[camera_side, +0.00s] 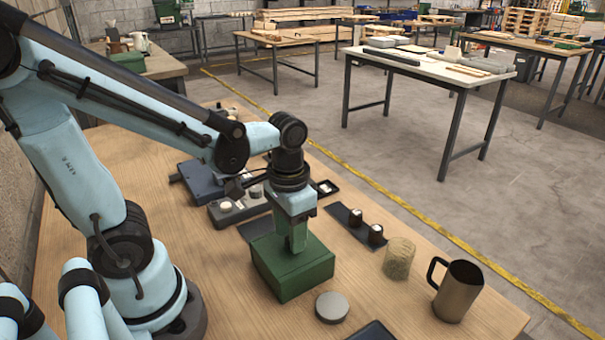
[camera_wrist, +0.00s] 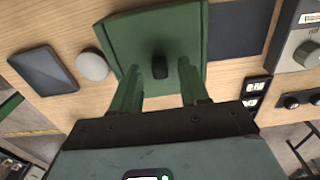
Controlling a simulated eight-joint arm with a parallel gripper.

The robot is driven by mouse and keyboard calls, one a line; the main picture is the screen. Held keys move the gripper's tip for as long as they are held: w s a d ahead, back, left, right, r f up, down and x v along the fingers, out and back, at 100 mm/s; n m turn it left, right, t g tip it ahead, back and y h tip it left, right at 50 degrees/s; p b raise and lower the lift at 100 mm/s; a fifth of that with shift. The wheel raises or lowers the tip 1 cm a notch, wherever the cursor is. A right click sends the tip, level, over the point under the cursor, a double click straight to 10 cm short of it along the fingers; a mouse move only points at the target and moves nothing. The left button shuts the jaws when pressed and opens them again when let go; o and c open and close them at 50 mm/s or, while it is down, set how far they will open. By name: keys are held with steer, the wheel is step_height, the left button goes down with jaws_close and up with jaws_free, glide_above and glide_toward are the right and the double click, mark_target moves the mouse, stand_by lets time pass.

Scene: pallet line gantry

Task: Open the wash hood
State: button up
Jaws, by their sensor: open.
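The wash hood appears to be the green box (camera_side: 292,272) on the wooden table in the side view. In the wrist view its green top (camera_wrist: 150,30) shows a small black knob (camera_wrist: 159,66) near the middle. My gripper (camera_side: 297,246) points straight down over the box, with its fingers low at the top. In the wrist view my gripper (camera_wrist: 160,76) is open, its two green fingers on either side of the knob with gaps between. The side view hides the knob behind the fingers. The hood looks closed.
A grey disc (camera_side: 331,307), a woven cylinder (camera_side: 399,258) and a metal mug (camera_side: 458,290) stand on the right. A black strip with two knobs (camera_side: 352,224) lies behind. A control box (camera_side: 238,208) and a dark mat (camera_wrist: 238,28) are close to the hood.

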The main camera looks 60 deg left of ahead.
steer(key=shift+f, duration=0.2)
steer(key=shift+c, duration=0.2)
jaws_close()
